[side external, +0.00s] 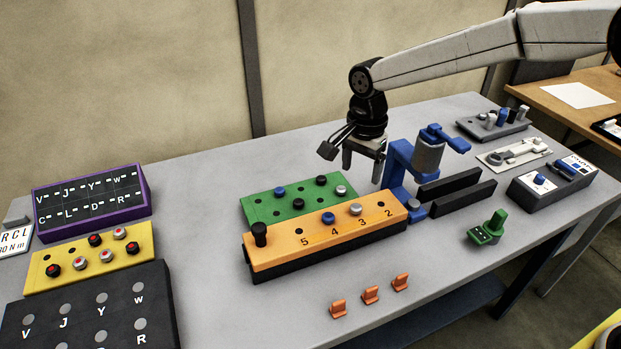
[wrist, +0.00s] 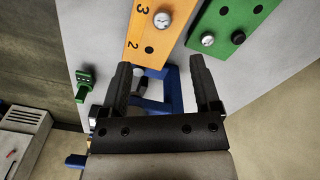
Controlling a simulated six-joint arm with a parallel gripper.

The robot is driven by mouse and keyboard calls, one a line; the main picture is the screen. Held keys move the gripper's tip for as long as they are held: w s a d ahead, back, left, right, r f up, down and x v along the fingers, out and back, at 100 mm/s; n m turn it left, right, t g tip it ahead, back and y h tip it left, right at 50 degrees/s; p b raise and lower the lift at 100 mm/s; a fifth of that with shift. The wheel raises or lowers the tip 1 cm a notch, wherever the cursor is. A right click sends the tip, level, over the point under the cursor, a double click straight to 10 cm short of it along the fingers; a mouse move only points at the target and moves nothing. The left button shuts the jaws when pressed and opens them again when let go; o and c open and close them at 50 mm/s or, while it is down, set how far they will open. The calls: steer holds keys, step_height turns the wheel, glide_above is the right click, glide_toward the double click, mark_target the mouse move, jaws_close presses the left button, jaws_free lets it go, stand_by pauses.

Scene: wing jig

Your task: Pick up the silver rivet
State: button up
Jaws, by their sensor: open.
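Two silver rivets show. One silver rivet (side external: 341,190) sits at the right end of the green board (side external: 262,211); it is also in the wrist view (wrist: 208,40). The other silver rivet (side external: 355,209) sits in the orange block (side external: 290,259) near the number 3; it also shows in the wrist view (wrist: 161,20). My gripper (side external: 362,166) is open and empty, above the right end of the boards. In the wrist view its fingers (wrist: 161,66) point toward the rivets, with neither rivet between them.
A blue stand (side external: 397,165) with a grey cylinder is close to the right of my gripper. Dark rails (side external: 455,183) lie beyond it. The green board also holds blue and black rivets. Orange clips (side external: 370,295) stand in front. A yellow board (side external: 90,257) is at left.

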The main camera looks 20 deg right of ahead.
glide_above(356, 206)
steer(key=shift+s+f, duration=0.2)
steer(key=shift+f, duration=2.45)
steer(key=shift+w+f, duration=0.15)
steer(key=shift+f, duration=2.4)
jaws_close()
